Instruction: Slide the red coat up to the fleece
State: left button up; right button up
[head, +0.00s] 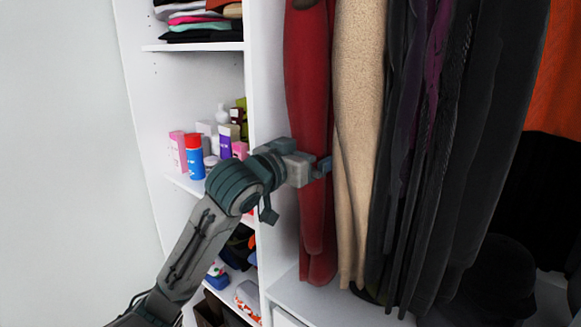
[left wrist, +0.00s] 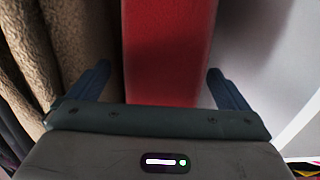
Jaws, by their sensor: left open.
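The red coat (head: 306,75) hangs at the left end of the hanging space, close to the white upright panel. The beige fleece (head: 358,110) hangs just to its right, touching or nearly touching it in the head view. My left gripper (head: 322,168) is at the red coat's mid-height, in front of it. In the left wrist view the gripper (left wrist: 158,70) is open, with the red coat (left wrist: 165,50) showing between its two fingers and the fleece (left wrist: 65,50) beyond the left finger. Whether the fingers touch the coat cannot be told. My right gripper is not in view.
Several dark garments (head: 425,150) hang right of the fleece, with an orange one (head: 556,80) farther right. Shelves with bottles and boxes (head: 205,145) and folded clothes (head: 205,22) stand left of the white upright panel (head: 268,80). A dark hat (head: 497,275) sits at lower right.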

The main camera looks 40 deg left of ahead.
pick_arm(q)
jog(key=s+b, duration=0.5)
jog(key=s, duration=0.3)
jog(key=shift+a, duration=0.3)
